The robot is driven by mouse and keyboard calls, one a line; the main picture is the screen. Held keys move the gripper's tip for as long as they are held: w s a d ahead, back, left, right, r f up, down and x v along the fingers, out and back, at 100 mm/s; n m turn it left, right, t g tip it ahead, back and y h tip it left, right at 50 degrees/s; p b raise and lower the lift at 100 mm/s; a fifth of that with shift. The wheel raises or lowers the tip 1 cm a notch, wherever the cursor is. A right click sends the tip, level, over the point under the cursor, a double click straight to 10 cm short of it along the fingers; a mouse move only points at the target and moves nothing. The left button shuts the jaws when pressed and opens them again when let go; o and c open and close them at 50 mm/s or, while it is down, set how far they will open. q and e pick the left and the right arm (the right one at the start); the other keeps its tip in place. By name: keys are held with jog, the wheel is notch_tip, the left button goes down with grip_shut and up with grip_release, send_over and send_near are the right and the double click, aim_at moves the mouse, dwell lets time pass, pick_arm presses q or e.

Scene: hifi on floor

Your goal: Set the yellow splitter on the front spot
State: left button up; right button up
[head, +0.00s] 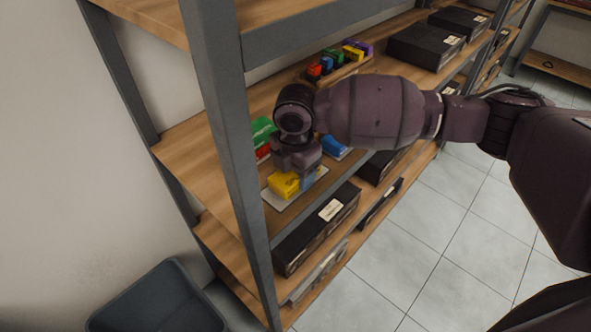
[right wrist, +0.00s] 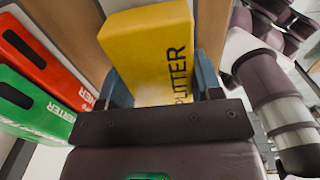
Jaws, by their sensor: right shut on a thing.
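The yellow splitter (head: 283,186) is a yellow block with dark lettering, seen in the head view at the front of the middle shelf. It also fills the upper middle of the right wrist view (right wrist: 148,48), between two blue-grey fingers. My right gripper (head: 298,179) points down and is shut on the splitter. Below them lies a pale flat patch (head: 277,203) at the shelf's front, apparently the front spot. I cannot tell whether the splitter touches it. My left gripper is not in view.
A green block (head: 263,130) and a red block (head: 262,152) stand left of the gripper, a blue block (head: 334,147) to its right. A tray (head: 351,73) of several coloured blocks is farther back. A grey shelf post (head: 222,120) stands close by on the left.

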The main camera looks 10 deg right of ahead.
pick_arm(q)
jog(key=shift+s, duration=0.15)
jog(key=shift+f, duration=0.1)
pick_arm(e)
jog(key=o, duration=0.9)
jog(key=shift+o, duration=1)
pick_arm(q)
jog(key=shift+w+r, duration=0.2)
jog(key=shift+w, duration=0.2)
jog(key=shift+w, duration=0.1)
pick_arm(e)
notch_tip(320, 180, up, 10)
jog(key=shift+f+p, duration=0.1)
jog(key=shift+p, duration=0.5)
jog(key=shift+r, duration=0.5)
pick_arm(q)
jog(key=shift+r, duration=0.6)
